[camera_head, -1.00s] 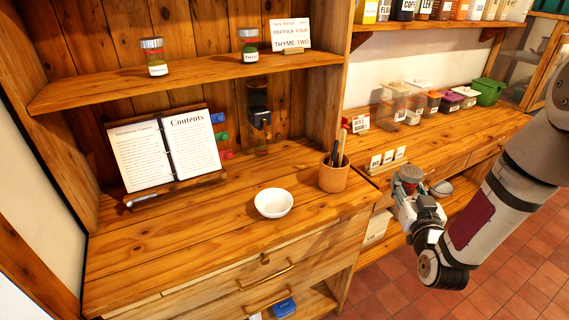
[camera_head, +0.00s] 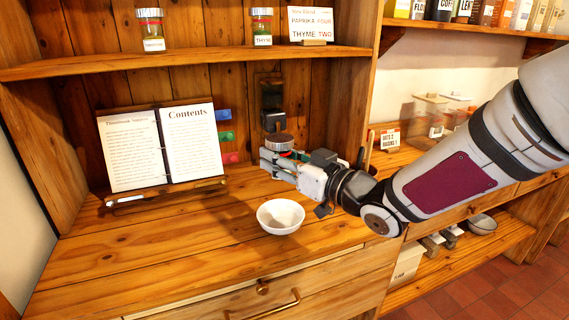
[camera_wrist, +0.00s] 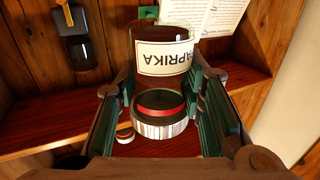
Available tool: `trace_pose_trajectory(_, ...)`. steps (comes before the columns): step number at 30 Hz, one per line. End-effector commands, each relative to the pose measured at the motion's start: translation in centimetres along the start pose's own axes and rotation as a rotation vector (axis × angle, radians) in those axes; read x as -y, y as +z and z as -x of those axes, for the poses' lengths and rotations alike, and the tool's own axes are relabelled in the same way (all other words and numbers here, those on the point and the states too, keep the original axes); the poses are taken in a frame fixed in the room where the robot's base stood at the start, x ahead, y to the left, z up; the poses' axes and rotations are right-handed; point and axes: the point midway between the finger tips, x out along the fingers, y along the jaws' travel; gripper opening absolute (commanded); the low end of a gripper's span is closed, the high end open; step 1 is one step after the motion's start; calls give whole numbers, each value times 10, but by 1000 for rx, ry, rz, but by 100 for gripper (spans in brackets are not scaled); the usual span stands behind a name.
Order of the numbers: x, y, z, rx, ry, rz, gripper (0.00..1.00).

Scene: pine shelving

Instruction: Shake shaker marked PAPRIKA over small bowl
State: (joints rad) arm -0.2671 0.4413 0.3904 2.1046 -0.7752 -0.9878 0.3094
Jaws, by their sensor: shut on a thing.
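My gripper (camera_head: 277,164) is shut on the shaker with the red band and metal lid (camera_head: 279,142). In the wrist view its label reads PAPRIKA, upside down in the picture (camera_wrist: 164,58); its lid lies between the fingers. In the head view the shaker looks upright, lid up, its lower part hidden by the fingers. The small white bowl (camera_head: 281,216) stands on the wooden counter (camera_head: 200,260), just below the gripper in the picture. I cannot tell the exact height of the shaker over the counter. The bowl is not seen in the wrist view.
An open book on a stand (camera_head: 163,146) is to the left. Two jars, one marked THYME (camera_head: 262,27), and a sign reading PAPRIKA FOUR, THYME TWO (camera_head: 311,22) stand on the shelf (camera_head: 200,60). The counter's front left is clear.

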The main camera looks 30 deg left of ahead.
Motion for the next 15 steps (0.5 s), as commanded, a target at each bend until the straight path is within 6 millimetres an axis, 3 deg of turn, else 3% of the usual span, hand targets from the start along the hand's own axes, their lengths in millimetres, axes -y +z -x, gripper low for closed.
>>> trace_pose_trajectory(8, 12, -1, 1, 1, -1, -235, 5)
trace_pose_trajectory(15, 24, 5, 1, 0, 1, -576, 5)
